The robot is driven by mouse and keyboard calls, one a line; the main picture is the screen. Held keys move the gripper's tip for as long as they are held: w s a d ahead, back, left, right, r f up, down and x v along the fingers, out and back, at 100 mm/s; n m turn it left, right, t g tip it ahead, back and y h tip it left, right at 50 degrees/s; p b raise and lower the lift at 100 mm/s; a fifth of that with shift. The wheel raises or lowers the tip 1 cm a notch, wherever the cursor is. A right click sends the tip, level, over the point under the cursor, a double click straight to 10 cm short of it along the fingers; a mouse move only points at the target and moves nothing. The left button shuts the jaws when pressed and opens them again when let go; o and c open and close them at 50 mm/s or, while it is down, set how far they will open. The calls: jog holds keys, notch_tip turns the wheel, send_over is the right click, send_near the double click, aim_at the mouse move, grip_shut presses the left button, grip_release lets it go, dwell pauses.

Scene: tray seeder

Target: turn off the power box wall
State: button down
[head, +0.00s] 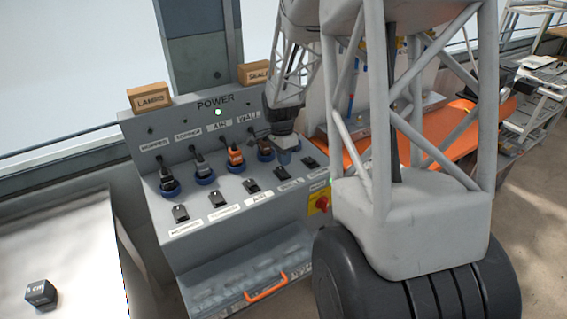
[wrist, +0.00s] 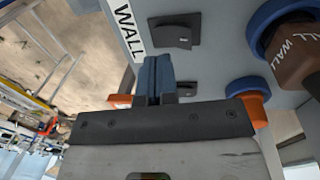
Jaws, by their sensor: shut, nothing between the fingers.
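The grey power box (head: 225,218) carries a POWER sign, several plugs in blue sockets and a lower row of black switches. The WALL switch (head: 282,172) is a small black rocker with a white label, partly hidden below my gripper. It also shows in the wrist view (wrist: 177,30), beside the WALL label (wrist: 129,29). The brown WALL plug (wrist: 299,58) sits in its blue socket at the right of the wrist view. My gripper (head: 289,156) is shut and empty over the panel. Its blue fingertips (wrist: 154,62) appear close to the WALL switch; whether they touch is unclear.
Another dark switch (wrist: 190,89) lies beside the fingers, partly hidden. The brown AIR plug (head: 235,154) stands left of my gripper. A red knob on a yellow plate (head: 320,204) and an orange handle (head: 266,287) are lower on the box. My arm hides the right end.

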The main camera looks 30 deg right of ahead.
aim_at(287, 181)
notch_tip(287, 181, up, 11)
jog(key=s, duration=0.2)
jog(key=shift+s, duration=0.15)
jog(key=shift+f, duration=0.1)
dwell(0.3)
jog(key=shift+a, duration=0.1)
jog(key=s+a+r+n+t, duration=0.1)
jog(key=s+a+r+n, duration=0.35)
jog(key=s+a, duration=0.25)
jog(key=s+a+r+n+t, duration=0.1)
jog(key=s+a+r+n, duration=0.2)
jog(key=s+a+n, duration=0.3)
jog(key=s+a+n+t, duration=0.2)
jog(key=s+a+n, duration=0.5)
jog(key=s, duration=0.7)
jog(key=shift+s+a, duration=0.25)
jog(key=shift+a, duration=0.85)
jog(key=shift+w, duration=0.2)
dwell(0.8)
